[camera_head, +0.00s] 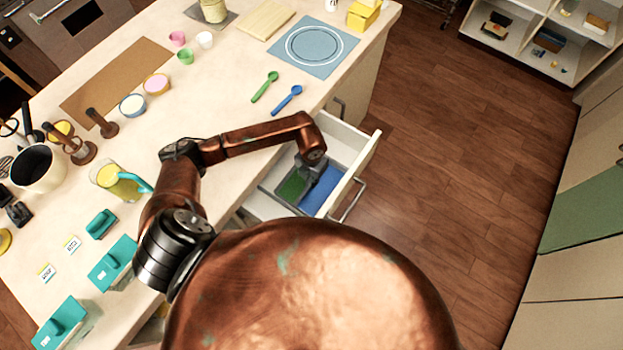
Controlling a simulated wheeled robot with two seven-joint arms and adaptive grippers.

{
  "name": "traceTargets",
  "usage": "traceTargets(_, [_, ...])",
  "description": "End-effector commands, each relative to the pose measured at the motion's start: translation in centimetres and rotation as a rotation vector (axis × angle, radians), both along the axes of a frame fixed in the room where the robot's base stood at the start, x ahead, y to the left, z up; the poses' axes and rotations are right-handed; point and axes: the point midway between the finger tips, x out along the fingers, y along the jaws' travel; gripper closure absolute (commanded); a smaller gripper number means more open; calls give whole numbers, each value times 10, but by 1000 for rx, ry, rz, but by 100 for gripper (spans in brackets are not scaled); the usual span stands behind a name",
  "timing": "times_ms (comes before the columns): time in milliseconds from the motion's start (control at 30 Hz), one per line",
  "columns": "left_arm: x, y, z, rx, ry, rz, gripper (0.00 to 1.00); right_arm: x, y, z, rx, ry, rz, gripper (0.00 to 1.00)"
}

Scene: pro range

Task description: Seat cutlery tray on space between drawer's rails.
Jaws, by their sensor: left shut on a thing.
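The cutlery tray (323,190) is grey, with a green and a blue compartment floor. It lies within the outline of the open white drawer (362,160). My left gripper (309,178) reaches down over the tray from the counter side and is shut on it near the middle. The gripper and wrist hide part of the tray and the grip point. I cannot tell whether the tray rests on the drawer floor or hangs just above it. The rails are not clearly visible. My right gripper is not in view.
A green spoon (264,87) and a blue spoon (287,100) lie on the counter (225,95) behind the drawer. A blue mat (318,48) lies farther back. A yellow pitcher (118,183) stands left of my arm. The wood floor (450,180) right of the drawer is clear.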

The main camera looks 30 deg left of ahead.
Motion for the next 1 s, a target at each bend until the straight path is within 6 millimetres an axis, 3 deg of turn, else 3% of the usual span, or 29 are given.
traceTargets(767, [0, 0, -4, 0, -1, 0, 100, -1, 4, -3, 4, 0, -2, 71])
traceTargets(800, [0, 0, -4, 0, -1, 0, 89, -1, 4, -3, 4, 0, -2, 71])
traceTargets(1000, [0, 0, -4, 0, 0, 0, 75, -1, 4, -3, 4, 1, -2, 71])
